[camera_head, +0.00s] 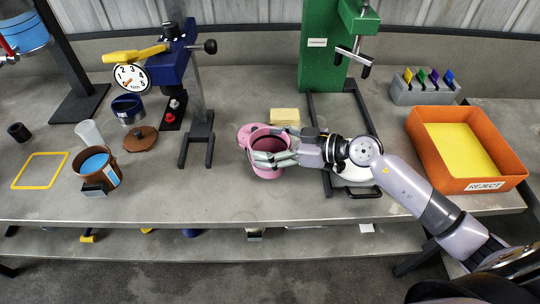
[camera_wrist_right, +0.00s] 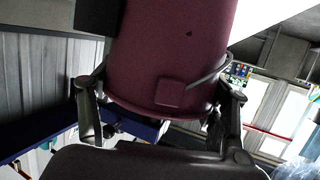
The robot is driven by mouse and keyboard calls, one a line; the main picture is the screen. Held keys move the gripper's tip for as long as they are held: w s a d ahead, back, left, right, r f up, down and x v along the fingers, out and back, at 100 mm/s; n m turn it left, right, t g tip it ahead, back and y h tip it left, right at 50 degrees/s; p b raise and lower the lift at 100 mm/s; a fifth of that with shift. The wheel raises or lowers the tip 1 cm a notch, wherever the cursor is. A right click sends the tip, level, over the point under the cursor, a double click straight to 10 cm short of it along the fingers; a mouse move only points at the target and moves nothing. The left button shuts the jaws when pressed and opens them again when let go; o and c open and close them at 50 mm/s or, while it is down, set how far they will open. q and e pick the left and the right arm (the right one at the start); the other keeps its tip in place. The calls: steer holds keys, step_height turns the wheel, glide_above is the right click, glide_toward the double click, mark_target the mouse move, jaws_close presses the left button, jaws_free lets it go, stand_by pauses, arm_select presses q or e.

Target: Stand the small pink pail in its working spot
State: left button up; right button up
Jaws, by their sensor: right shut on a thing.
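In the right wrist view the pail's wall (camera_wrist_right: 175,55) fills the centre, with a bracket and bail wire, between the two fingers of my right gripper (camera_wrist_right: 160,112). Whether the pail's bottom touches the bench cannot be told. My left gripper is not in view.
A green press stand (camera_head: 320,60) is behind my right arm, with a white round plate (camera_head: 353,173) at its base. Left are a blue stand (camera_head: 172,62), a brown can (camera_head: 98,168) and a yellow outline (camera_head: 41,170). An orange reject tray (camera_head: 420,132) is right.

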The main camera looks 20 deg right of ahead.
mark_target(271, 150)
step_height(271, 150, down, 4)
steer(key=shift+r+b, duration=0.1)
steer(key=shift+b, duration=0.35)
steer(key=o, duration=1.2)
steer(key=shift+c, duration=0.2)
steer(key=o, duration=0.3)
steer(key=shift+o, duration=0.2)
